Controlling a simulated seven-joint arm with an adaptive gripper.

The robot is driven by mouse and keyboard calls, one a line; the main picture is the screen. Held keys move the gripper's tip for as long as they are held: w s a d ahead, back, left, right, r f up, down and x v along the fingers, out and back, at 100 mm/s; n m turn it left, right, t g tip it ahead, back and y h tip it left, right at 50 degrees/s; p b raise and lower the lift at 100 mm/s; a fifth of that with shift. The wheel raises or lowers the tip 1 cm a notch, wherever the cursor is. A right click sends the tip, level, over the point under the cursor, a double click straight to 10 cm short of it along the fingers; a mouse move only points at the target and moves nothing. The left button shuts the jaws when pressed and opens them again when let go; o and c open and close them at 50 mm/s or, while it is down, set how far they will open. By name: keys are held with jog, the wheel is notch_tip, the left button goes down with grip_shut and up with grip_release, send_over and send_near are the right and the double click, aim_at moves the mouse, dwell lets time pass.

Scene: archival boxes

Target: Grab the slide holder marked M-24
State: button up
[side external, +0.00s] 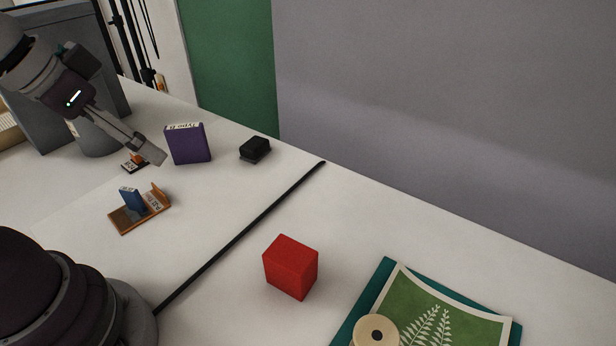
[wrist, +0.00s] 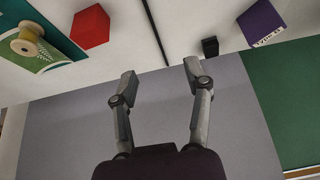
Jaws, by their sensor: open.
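My gripper (side external: 150,152) is at the upper left in the side view, its fingers spread and empty. It also shows in the wrist view (wrist: 160,77) with a clear gap between the fingertips. No marking M-24 can be read in either view. A wooden rack (side external: 126,222) at the left holds a blue upright piece (side external: 131,199) and an orange-brown piece with a white label (side external: 155,202). A small dark piece with a white label and an orange part (side external: 133,164) lies near my fingertips in the picture. I cannot tell which is the slide holder.
A purple labelled box (side external: 188,144) and a black block (side external: 255,149) stand behind the rack. A red block (side external: 290,267) stands beyond a black strip (side external: 240,237). A fern print (side external: 465,309) and a spool (side external: 377,333) are at the lower right.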

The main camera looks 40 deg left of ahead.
jog(key=m+g+y, duration=0.4)
jog(key=m, duration=1.4)
send_over(134, 154)
jog(key=s+d, duration=0.1)
jog(key=d, duration=0.4)
notch_tip(134, 154, down, 10)
jog(key=x, duration=0.7)
jog(key=a+x, duration=0.1)
jog(key=x, duration=0.3)
jog(key=shift+s+a, duration=0.1)
jog(key=shift+s, duration=0.15)
jog(key=shift+r, duration=0.1)
grip_shut()
